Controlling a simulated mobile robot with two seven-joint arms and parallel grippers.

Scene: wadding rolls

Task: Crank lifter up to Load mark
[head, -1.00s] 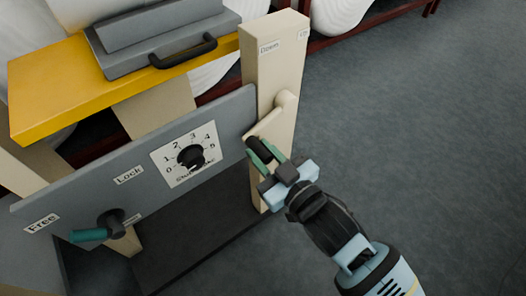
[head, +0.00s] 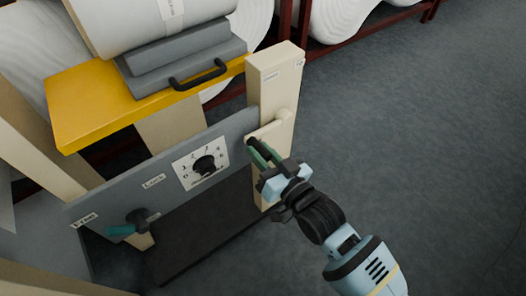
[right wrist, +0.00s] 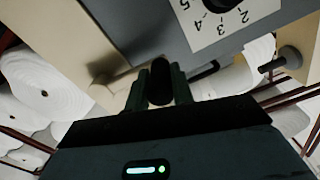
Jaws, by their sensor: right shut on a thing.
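The lifter has a yellow platform (head: 95,108) with a grey stepped block (head: 185,72) on it, above a grey panel (head: 120,195). A cream post (head: 272,80) stands at the panel's right end and carries the cream crank arm (head: 268,128). My right gripper (head: 259,155) is shut on the crank's dark handle, which shows between the fingers in the right wrist view (right wrist: 160,82). The crank arm slopes down-left from its pivot. A numbered dial (head: 203,166) is on the panel. I cannot make out a Load mark. My left gripper is out of view.
A teal-handled lever (head: 122,229) sits on the panel's lower left, near "Free" and "Lock" labels. A large white roll (head: 150,20) is above the grey block. More white rolls (head: 335,20) lie on dark red racks behind. The grey floor (head: 430,150) at right is clear.

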